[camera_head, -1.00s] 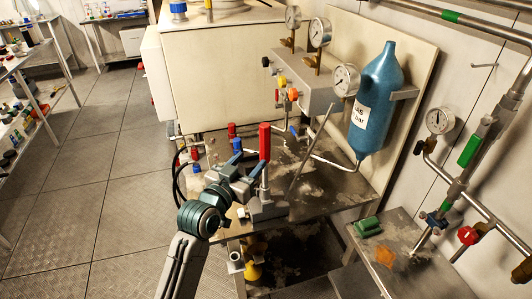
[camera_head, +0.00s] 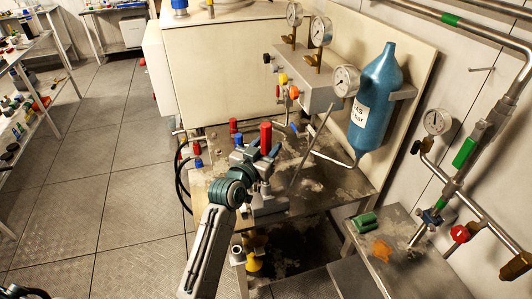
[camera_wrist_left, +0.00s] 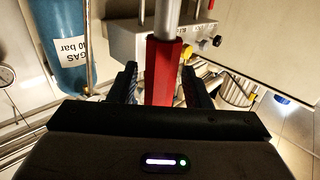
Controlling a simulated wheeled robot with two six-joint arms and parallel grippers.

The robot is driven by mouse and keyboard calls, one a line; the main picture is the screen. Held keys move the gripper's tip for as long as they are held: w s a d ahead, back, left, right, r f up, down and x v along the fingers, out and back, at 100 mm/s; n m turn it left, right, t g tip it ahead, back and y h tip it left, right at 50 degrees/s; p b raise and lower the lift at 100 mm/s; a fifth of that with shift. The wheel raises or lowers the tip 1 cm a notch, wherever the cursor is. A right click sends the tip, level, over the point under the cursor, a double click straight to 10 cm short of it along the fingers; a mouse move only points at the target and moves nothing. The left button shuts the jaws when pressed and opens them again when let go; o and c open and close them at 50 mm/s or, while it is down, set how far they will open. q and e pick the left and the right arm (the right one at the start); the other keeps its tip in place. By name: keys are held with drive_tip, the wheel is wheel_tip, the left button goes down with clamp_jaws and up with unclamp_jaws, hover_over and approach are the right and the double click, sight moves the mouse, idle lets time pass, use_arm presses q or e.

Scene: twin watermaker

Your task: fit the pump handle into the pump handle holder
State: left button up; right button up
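The pump handle (camera_head: 265,136) has a red grip and stands upright on the bench, red end up. My left gripper (camera_head: 258,155) is open around the grip, one finger on each side. In the wrist view a gap shows beside the left-hand finger; contact on the other side is unclear. A grey metal block (camera_head: 268,205) sits at the handle's foot, partly behind my arm. I cannot tell whether it is the holder. My right gripper is not in view.
A thin metal rod (camera_head: 312,145) leans up from the bench to the right. Behind stand a blue gas cylinder (camera_head: 373,105), gauges and a manifold (camera_head: 305,85). Small red and blue fittings (camera_head: 235,130) are close on the left. A low side table (camera_head: 400,265) is at right.

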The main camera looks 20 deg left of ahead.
sight(266, 124)
use_arm(q)
clamp_jaws()
wheel_tip(266, 124, up, 9)
drive_tip(key=shift+f+b, duration=0.1)
drive_tip(key=shift+b, duration=0.9)
drive_tip(key=shift+r, duration=0.65)
